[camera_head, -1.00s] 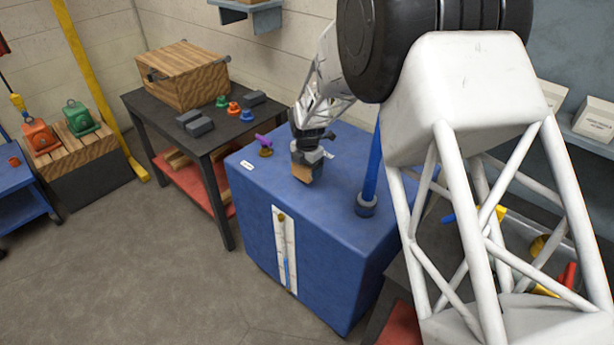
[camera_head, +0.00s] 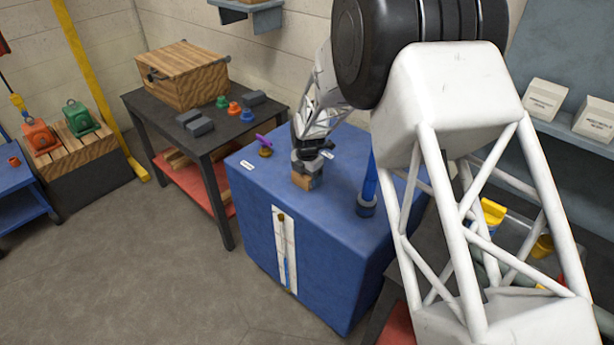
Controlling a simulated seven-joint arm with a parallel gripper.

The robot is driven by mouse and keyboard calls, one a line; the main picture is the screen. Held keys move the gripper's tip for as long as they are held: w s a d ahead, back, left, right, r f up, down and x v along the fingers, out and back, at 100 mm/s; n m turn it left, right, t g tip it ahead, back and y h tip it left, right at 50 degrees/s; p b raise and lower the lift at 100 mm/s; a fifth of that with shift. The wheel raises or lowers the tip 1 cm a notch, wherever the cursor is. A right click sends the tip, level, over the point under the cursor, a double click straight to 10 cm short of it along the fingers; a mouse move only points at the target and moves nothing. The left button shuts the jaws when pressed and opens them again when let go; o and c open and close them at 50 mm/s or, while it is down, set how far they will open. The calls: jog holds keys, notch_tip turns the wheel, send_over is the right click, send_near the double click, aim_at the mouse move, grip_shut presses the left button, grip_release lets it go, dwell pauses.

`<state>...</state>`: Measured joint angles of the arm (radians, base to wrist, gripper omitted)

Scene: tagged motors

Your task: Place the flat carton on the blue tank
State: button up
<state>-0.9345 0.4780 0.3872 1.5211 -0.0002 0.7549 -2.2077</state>
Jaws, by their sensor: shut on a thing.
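The blue tank (camera_head: 268,203) stands in the middle of the view, with a white gauge strip on its front face. My gripper (camera_head: 307,168) is over the tank's top, pointing down, and is shut on the small brown carton (camera_head: 305,181). The carton is at or just above the tank's top surface; I cannot tell whether it touches. The fingertips are small and partly hidden by the carton and gripper body.
A blue pipe (camera_head: 368,185) rises from the tank's top right of the gripper. A purple-handled brass valve (camera_head: 265,147) sits at the top's back left. A dark table (camera_head: 208,140) with a wooden crate (camera_head: 187,78) stands left. Bare tank top lies in front.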

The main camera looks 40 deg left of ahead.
jog(key=o, duration=1)
notch_tip(320, 180, up, 12)
jog(key=shift+r, duration=0.1)
dwell(0.6)
dwell(0.4)
